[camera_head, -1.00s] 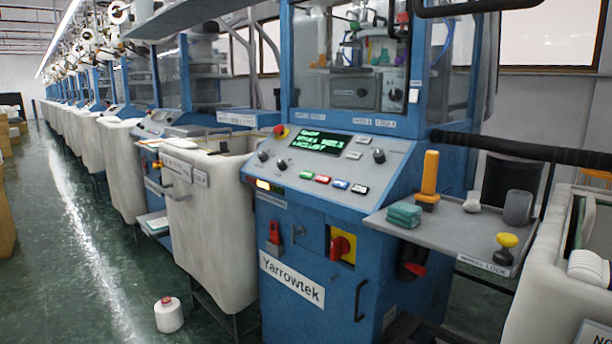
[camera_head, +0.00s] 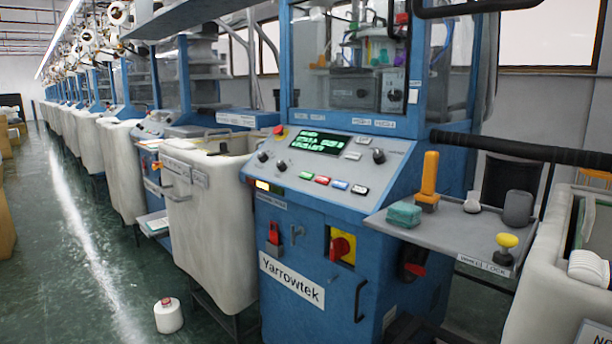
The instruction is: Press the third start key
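The nearest blue knitting machine (camera_head: 340,215), marked Yarrowtek, has a sloped control panel (camera_head: 345,165). On the panel's lower edge sits a row of small keys: a green key (camera_head: 306,175), a red key (camera_head: 322,180), a blue key (camera_head: 340,184) and a white key (camera_head: 360,189). Their labels are too small to read. A lit green-text display (camera_head: 320,143) is above them. More blue machines (camera_head: 150,125) stand in a row behind to the left; their keys are too small to make out. Neither of my grippers is in view.
A cream bin (camera_head: 210,215) stands left of the near machine, and a yarn cone (camera_head: 168,315) is on the floor. A grey side shelf (camera_head: 450,232) holds a green block (camera_head: 404,214) and an orange tool (camera_head: 428,182). The aisle floor (camera_head: 80,270) at left is mostly clear.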

